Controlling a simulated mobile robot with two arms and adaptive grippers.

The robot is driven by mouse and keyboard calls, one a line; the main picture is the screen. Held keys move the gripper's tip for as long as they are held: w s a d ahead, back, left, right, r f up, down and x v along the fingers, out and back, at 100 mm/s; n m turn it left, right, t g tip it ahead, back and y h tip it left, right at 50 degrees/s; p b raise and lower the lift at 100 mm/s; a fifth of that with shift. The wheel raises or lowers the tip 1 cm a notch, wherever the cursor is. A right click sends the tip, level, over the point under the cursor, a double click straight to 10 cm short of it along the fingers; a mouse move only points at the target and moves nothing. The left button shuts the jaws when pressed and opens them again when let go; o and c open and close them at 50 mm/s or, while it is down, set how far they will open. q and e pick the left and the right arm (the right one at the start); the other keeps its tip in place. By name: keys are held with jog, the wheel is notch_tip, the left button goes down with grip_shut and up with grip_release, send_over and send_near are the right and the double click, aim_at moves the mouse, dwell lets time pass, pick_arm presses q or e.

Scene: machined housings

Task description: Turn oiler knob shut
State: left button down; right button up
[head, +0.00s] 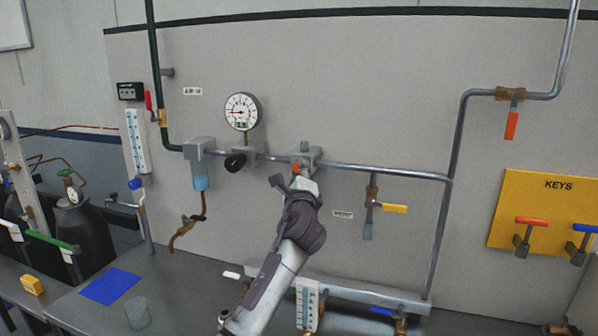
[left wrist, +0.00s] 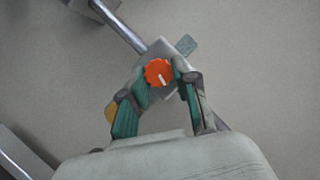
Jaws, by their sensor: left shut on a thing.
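The oiler knob (left wrist: 158,72) is orange-red with a white pointer line. In the left wrist view the line points down and slightly right. The knob is on the grey oiler body (head: 304,156) on the horizontal wall pipe; in the head view only a bit of its red shows. My left gripper (head: 294,178) reaches up to it from below and hides most of it. In the left wrist view my left gripper (left wrist: 166,82) has its green-padded fingers on either side of the knob, shut on it. My right gripper is not in view.
A pressure gauge (head: 241,111) and a black knob (head: 235,162) are on the pipe to the left. A yellow-handled valve (head: 394,208) hangs to the right.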

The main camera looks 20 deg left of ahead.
pick_arm(q)
jog(key=shift+a+r+n+g+h+p, duration=0.15)
jog(key=shift+n+g+h+p, duration=0.75)
jog(key=shift+n+p, duration=1.7)
jog(key=shift+a+r+n+g+h+p, duration=0.15)
jog(key=shift+n+g+h+p, duration=0.75)
jog(key=shift+n+p, duration=1.65)
jog(key=shift+r+n+g+h+p, duration=0.25)
jog(key=shift+n+g+h+p, duration=0.95)
jog(key=shift+n, duration=2.45)
jog(key=shift+y+p, duration=0.3)
jog(key=shift+y, duration=0.1)
jog(key=c, duration=0.9)
grip_release()
jog(key=shift+o, duration=0.2)
jog(key=shift+r, duration=0.1)
jog(key=v, duration=1.2)
jog(key=shift+f, duration=0.25)
jog(key=shift+s+f, duration=0.1)
jog(key=shift+s, duration=0.05)
